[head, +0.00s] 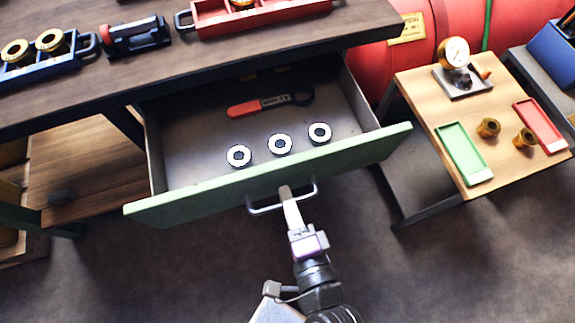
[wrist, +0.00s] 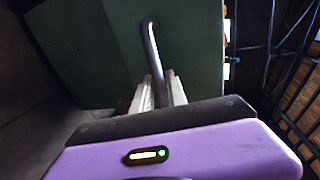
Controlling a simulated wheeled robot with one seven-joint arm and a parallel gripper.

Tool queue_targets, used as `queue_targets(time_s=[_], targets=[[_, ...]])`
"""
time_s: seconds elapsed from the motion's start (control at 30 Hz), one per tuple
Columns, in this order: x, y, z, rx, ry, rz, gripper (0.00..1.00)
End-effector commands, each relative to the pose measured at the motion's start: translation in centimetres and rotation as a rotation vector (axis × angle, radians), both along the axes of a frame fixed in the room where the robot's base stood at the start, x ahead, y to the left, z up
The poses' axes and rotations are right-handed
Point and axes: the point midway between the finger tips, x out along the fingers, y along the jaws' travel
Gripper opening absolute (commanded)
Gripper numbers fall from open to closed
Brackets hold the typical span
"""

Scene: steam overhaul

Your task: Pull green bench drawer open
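The green-fronted bench drawer (head: 345,162) stands pulled well out from under the dark wooden bench top, its grey interior exposed. A metal bar handle (head: 264,210) is on its front, and it also shows in the wrist view (wrist: 150,42) against the green panel. My gripper (head: 287,194) is at the middle of the handle. In the wrist view, the fingers (wrist: 160,92) lie on either side of the bar and appear closed on it. The exact contact is partly hidden.
Three ring-shaped parts (head: 280,144) and a red-handled tool (head: 262,106) lie in the drawer. A blue tray (head: 45,64) and red tray (head: 215,20) stand on the bench. At right, a small table (head: 425,95) holds a gauge (head: 455,52). Floor in front is clear.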

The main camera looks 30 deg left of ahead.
Motion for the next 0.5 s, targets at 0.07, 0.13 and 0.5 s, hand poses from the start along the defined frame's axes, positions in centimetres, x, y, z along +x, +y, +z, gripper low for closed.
queue_targets(time_s=[0.07,0.13,0.5], targets=[[0.01,0.01,0.00,0.000,0.000,0.000,0.34],[0.02,0.01,0.02,0.000,0.000,0.000,0.34],[-0.62,-0.67,0.08,-0.001,0.001,0.000,0.34]])
